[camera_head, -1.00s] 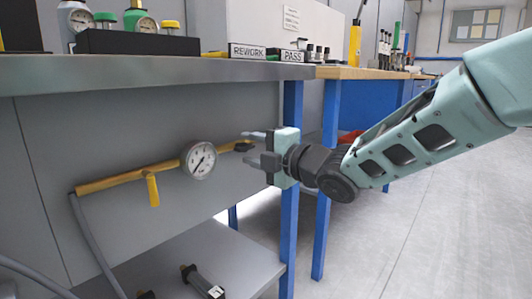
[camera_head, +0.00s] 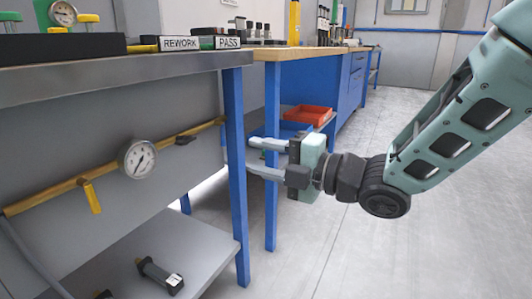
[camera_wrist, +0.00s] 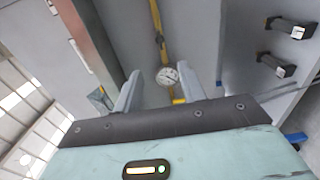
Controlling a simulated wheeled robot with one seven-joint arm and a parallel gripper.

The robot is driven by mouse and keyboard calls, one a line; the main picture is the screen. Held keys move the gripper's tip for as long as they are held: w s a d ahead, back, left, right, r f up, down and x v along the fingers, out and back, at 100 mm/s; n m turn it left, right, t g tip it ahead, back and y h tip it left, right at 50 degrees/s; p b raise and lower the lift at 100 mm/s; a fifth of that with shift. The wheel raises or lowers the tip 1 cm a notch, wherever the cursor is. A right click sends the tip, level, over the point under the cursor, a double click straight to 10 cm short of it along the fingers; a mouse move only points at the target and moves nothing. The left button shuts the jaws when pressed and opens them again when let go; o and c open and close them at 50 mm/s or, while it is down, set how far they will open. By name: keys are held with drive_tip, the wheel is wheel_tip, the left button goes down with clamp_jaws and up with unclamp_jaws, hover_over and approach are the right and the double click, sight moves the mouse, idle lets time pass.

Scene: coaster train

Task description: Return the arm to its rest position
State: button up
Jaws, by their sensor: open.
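My gripper (camera_head: 266,158) is at the right of the workbench in the head view, in front of the blue table legs. Its two fingers point left, are apart, and hold nothing. My pale green arm (camera_head: 445,130) comes in from the upper right. In the wrist view the open fingers of my gripper (camera_wrist: 166,92) show with a round gauge (camera_wrist: 167,76) beyond them. The same gauge (camera_head: 138,159) sits on a yellow pipe (camera_head: 60,190) under the bench in the head view, apart from my gripper.
A grey workbench (camera_head: 150,68) holds REWORK (camera_head: 181,43) and PASS (camera_head: 228,42) signs. A black cylindrical part (camera_head: 160,277) lies on the lower shelf (camera_head: 200,245). A red tray (camera_head: 306,114) shows behind my gripper. The floor (camera_head: 370,250) at the right is clear.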

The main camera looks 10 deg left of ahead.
drive_tip(key=shift+d, duration=0.15)
drive_tip(key=s+d+f+m+h+p, duration=0.4)
drive_tip(key=s+d+m+h, duration=0.2)
drive_tip(key=d+m+h, duration=0.6)
drive_tip(key=s+d+f+m+g+h+p, duration=0.1)
drive_tip(key=s+d+m+g+h, duration=0.1)
drive_tip(key=s+d+m+g, duration=0.5)
drive_tip(key=s+m+h+p, duration=0.2)
drive_tip(key=s+m, duration=0.3)
drive_tip(key=s, duration=0.6)
wheel_tip(320, 180, up, 37)
drive_tip(key=p, duration=3.7)
drive_tip(key=shift+r+p, duration=0.15)
drive_tip(key=shift+p, duration=0.15)
